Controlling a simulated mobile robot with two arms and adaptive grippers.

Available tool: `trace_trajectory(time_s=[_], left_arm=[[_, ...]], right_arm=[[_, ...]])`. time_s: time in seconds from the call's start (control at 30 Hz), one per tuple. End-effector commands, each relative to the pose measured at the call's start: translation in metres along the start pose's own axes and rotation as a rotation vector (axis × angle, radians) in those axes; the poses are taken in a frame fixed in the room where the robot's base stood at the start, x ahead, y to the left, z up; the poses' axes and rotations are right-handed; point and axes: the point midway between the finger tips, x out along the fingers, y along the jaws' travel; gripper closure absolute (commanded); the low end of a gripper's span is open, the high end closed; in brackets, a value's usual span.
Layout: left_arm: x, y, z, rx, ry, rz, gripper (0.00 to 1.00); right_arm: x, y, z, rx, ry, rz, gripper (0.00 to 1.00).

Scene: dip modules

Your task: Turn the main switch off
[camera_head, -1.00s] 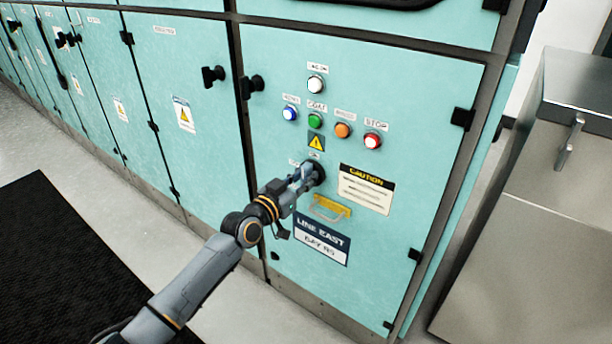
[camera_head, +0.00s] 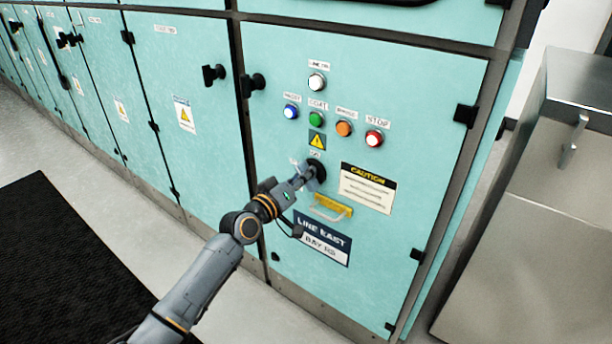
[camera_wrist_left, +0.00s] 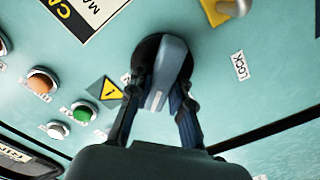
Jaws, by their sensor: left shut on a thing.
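The main switch is a dark round rotary switch (camera_head: 317,171) on the teal cabinet door, below the yellow warning triangle. My left gripper (camera_head: 308,174) reaches it from the lower left and covers part of it in the head view. In the left wrist view the switch's grey handle (camera_wrist_left: 170,66) stands out from a black round base, and my left gripper (camera_wrist_left: 160,105) is shut on the handle, one finger on each side. The switch's position marks are mostly hidden or too small to read. My right gripper is not in view.
Above the switch are a white lamp (camera_head: 317,82) and blue, green, orange and red buttons (camera_head: 374,139). A yellow handle-like part (camera_head: 333,207) sits just below, beside the caution label (camera_head: 368,188). A steel cabinet (camera_head: 540,200) stands at right; the floor at left has a black mat (camera_head: 60,260).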

Motion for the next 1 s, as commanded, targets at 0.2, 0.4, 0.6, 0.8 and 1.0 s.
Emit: trace_trajectory(time_s=[0.2,0.4,0.6,0.8,1.0], left_arm=[[0.0,-0.001,0.0,-0.209,0.001,0.0,1.0],[0.0,-0.003,0.0,-0.4,0.001,-0.001,1.0],[0.0,-0.004,0.001,-0.582,0.001,-0.001,1.0],[0.0,-0.005,0.002,-0.734,0.001,-0.001,1.0],[0.0,-0.006,0.002,-0.841,0.002,-0.001,1.0]], right_arm=[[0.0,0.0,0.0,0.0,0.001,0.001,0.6],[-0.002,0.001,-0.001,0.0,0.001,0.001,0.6],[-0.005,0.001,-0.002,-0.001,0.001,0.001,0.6],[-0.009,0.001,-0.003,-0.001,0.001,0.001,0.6],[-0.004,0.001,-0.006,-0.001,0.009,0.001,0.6]])
